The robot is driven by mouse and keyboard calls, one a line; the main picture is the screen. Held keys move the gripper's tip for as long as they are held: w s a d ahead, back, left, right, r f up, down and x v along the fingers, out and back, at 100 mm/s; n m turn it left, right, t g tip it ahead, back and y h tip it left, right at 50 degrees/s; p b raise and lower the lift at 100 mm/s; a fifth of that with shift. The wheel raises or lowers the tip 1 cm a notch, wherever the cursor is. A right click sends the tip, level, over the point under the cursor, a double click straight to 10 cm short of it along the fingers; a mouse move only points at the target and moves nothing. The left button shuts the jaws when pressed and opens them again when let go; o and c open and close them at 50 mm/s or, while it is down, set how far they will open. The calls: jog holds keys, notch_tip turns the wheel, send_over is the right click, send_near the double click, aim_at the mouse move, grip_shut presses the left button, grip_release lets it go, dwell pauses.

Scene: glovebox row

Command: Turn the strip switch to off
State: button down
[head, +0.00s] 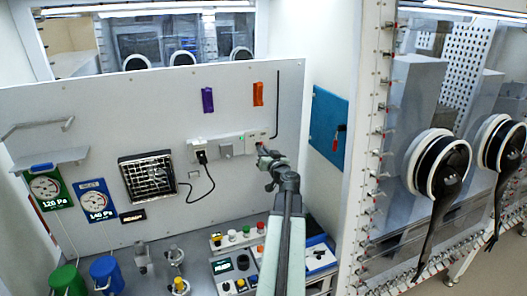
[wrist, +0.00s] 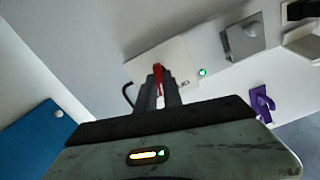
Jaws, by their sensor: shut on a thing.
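The white power strip (head: 229,146) is on the grey wall panel, and its switch end is at the right. In the wrist view the strip (wrist: 204,62) runs from the middle to the upper right. The red strip switch (wrist: 158,74) shows between the fingertips of my gripper (wrist: 159,82). A small green light (wrist: 202,72) glows beside it. My gripper (head: 262,150) is at the right end of the strip and shut on the switch. The fingers partly hide the switch, so its exact position cannot be told.
A black plug (head: 202,157) with a hanging cord and a grey cover (head: 225,151) sit left on the strip. A purple holder (head: 207,100) and an orange one (head: 258,94) are above. A button console (head: 236,237) is below. A blue panel (head: 328,127) is at right.

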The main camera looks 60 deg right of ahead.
jog(key=shift+n, duration=1.2)
jog(key=c, duration=1.5)
grip_release()
jog(key=shift+a, duration=0.1)
